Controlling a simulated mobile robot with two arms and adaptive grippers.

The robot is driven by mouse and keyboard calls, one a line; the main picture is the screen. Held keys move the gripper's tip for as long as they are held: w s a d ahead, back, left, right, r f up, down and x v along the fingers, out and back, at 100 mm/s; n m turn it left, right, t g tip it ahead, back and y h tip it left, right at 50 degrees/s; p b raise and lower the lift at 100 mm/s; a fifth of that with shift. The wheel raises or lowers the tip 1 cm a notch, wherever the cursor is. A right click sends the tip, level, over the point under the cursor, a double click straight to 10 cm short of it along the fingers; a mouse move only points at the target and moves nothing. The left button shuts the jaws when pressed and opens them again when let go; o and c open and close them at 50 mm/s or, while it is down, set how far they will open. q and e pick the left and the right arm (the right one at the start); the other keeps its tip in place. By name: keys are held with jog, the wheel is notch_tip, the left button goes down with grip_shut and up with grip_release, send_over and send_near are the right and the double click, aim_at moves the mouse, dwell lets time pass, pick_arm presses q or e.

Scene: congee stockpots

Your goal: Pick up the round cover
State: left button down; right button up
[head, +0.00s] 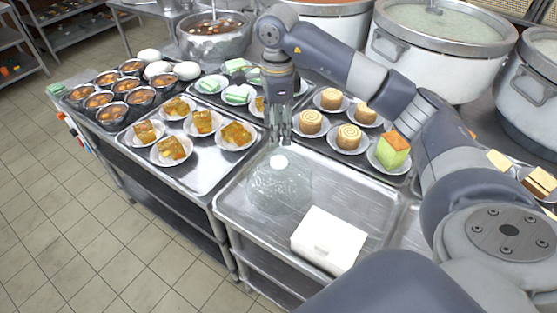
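The round cover (279,190) is a clear, see-through dome with a white knob on top. It stands upright on the bare metal tray in the middle of the head view. My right gripper (280,137) points down just above and behind the knob in the picture, with a small gap between them. It holds nothing that I can see. Its fingers are small and dark, and I cannot tell whether they are apart. My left gripper is not in view.
A white box (328,240) lies on the metal tray (235,208), right of the cover. Plates of yellow cakes (203,122) stand at the left, rolled cakes (349,137) behind right. Large stockpots (440,45) line the back. Open floor is at the left.

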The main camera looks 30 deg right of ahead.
aim_at(279, 162)
jog(key=f, duration=0.2)
jog(key=s+f+p, duration=0.1)
jog(key=f, duration=0.1)
jog(key=shift+s+a, duration=0.1)
jog(key=shift+a, duration=0.15)
jog(key=shift+f, duration=0.35)
jog(key=shift+d+f, duration=0.15)
jog(key=shift+f, duration=0.15)
notch_tip(279, 162, down, 4)
jog(key=shift+d+p, duration=0.15)
jog(key=shift+p, duration=1.1)
jog(key=shift+f, duration=0.3)
jog(key=shift+w+f, duration=0.15)
jog(key=shift+w, duration=0.05)
jog(key=shift+c, duration=0.5)
jog(key=c, duration=0.9)
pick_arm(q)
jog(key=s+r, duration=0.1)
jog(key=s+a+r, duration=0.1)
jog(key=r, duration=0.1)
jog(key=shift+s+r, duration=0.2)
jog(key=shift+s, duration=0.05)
pick_arm(e)
grip_shut()
